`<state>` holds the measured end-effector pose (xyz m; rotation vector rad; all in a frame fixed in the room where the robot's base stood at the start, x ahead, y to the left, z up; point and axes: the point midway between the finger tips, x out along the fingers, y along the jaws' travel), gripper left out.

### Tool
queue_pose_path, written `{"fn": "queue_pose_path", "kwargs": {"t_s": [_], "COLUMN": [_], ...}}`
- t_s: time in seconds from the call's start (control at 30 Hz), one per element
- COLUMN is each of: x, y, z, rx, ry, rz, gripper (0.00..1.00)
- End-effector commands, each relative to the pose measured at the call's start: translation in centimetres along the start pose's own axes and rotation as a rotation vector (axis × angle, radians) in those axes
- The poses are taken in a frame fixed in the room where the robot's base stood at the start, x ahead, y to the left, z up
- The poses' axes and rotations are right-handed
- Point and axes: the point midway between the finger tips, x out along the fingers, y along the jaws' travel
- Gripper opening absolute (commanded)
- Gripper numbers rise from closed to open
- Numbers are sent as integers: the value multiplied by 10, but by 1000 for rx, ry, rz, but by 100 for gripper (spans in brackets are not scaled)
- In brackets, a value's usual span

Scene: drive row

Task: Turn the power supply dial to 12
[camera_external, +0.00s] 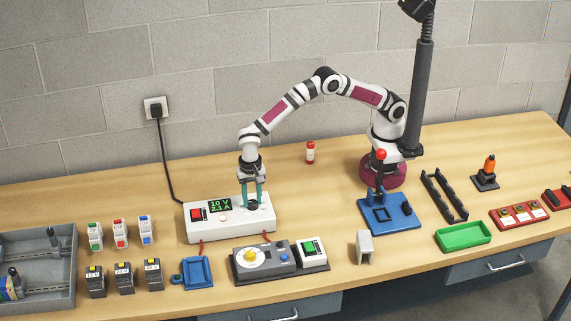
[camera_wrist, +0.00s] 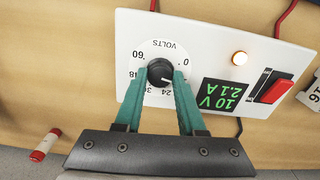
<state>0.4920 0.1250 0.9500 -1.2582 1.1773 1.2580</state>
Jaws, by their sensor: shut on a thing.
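The white power supply (camera_external: 229,230) stands on the bench and also shows in the wrist view (camera_wrist: 213,45). Its green display (camera_wrist: 221,95) reads 10 V and 2.1 A. The dark round dial (camera_wrist: 159,69) sits in a white scale marked VOLTS. A pale pointer mark on it points toward the right finger, between the 0 and the 24. The 12 mark is hidden by that finger. My gripper (camera_external: 253,206) reaches down onto the supply from above. Its teal fingers, also in the wrist view (camera_wrist: 160,82), are shut on the dial, one on each side.
A red rocker switch (camera_wrist: 274,88) and a lit lamp (camera_wrist: 240,58) are on the same panel. Red leads run from the supply toward a device with a yellow knob (camera_external: 250,257) in front.

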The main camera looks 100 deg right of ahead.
Motion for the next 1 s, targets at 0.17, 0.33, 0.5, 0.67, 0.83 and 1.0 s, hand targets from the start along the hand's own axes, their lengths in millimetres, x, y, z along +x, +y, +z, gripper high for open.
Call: {"fn": "queue_pose_path", "kwargs": {"t_s": [0.17, 0.33, 0.5, 0.67, 0.83, 1.0], "x": [0, 0, 0, 0, 0, 0], "y": [0, 0, 0, 0, 0, 0], "z": [1, 1, 1, 1, 1, 1], "rx": [69, 106, 119, 120, 119, 119], "ry": [-2, -2, -2, -2, -2, -1], "rz": [1, 1, 0, 0, 0, 0], "gripper": [0, 0, 0, 0, 41, 69]}}
